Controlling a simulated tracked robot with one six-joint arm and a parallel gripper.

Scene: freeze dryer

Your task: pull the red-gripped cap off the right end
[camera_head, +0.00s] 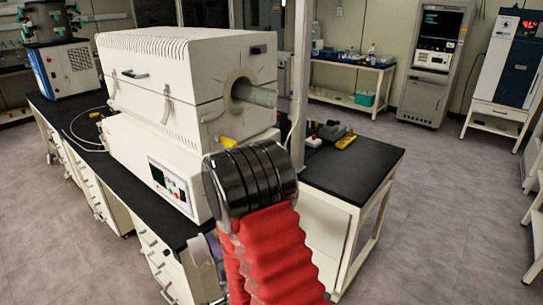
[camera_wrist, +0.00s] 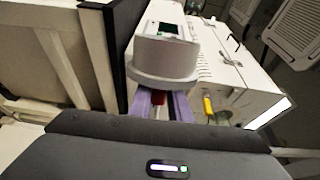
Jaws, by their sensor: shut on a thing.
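The cap (camera_wrist: 165,56), a pale grey drum with a wider flange, fills the upper middle of the wrist view. Its red grip (camera_wrist: 160,98) shows between the purple fingers of my gripper (camera_wrist: 164,108). My gripper is shut on that red grip. In the head view the furnace's right tube end (camera_head: 262,96) sticks out as a bare greenish tube, with no cap seen on it.
The white tube furnace (camera_head: 150,75) stands on a black-topped bench (camera_head: 350,165). A yellow part (camera_head: 228,142) shows near its lower right corner. A grey post (camera_head: 301,80) rises behind the tube end. Small tools (camera_head: 335,132) lie on the bench. Open floor lies to the right.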

